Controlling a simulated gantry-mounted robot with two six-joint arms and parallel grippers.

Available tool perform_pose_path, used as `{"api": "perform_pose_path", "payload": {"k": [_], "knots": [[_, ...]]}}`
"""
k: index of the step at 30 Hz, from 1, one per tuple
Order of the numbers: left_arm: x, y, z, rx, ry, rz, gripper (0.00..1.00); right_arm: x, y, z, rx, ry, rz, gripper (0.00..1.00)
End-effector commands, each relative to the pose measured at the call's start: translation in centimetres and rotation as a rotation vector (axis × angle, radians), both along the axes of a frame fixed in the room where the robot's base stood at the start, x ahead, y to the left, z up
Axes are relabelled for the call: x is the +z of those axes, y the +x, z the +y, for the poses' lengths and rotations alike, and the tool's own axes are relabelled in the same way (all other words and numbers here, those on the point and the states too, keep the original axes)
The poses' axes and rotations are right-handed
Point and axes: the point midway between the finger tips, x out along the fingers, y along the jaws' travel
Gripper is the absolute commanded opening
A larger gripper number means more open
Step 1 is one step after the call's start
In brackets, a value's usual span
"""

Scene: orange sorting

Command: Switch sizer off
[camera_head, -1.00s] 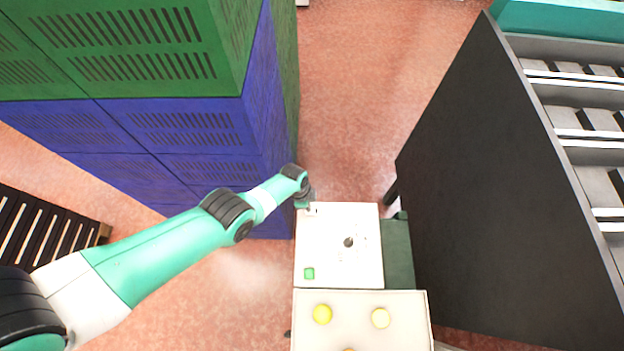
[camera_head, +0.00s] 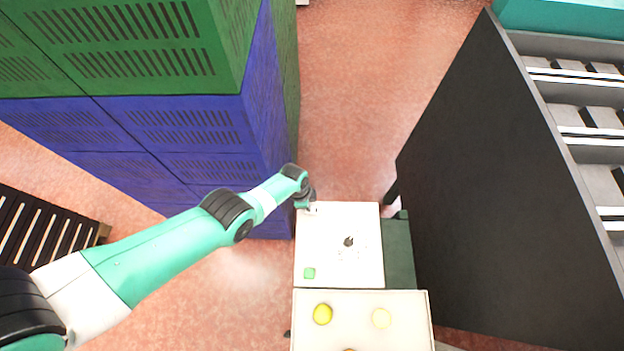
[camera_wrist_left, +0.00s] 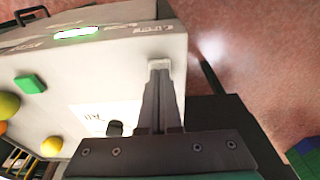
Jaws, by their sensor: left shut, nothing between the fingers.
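A white panel (camera_head: 325,232) on the sizer's control box carries a black knob (camera_head: 348,242) and a green button (camera_head: 309,273). In the left wrist view, the green button (camera_wrist_left: 30,83) is left of my fingers and the black knob (camera_wrist_left: 115,128) is lower, just left of them. My left gripper (camera_head: 311,208) is at the panel's upper left corner. In the left wrist view, its fingers (camera_wrist_left: 160,72) are shut and empty, with tips close to the panel's upper edge. I cannot tell whether they touch it. My right gripper is not in view.
Below the panel, a pale surface (camera_head: 352,299) bears yellow round things (camera_head: 322,314). A lit green strip (camera_wrist_left: 76,33) shows on the box's side. Stacked blue and green crates (camera_head: 200,120) stand left. A tall black machine side (camera_head: 480,210) stands right. Floor between is clear.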

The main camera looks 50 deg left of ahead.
Motion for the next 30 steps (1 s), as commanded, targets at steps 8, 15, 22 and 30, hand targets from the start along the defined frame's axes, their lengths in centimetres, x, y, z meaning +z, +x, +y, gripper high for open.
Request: {"api": "perform_pose_path", "payload": {"k": [8, 15, 22, 30], "knots": [[-0.51, 0.0, 0.0, 0.0, 0.0, 0.0, 0.0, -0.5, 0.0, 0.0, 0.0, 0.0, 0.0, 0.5], [-0.87, 0.0, 0.0, 0.0, 0.0, 0.0, 0.0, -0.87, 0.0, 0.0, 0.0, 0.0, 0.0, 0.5], [-1.02, 0.0, 0.0, 0.0, 0.0, 0.0, 0.0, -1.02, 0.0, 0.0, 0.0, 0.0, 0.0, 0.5], [-1.01, 0.01, -0.04, -0.001, 0.0, 0.0, 0.0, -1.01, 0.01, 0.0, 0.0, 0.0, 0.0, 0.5]]}}
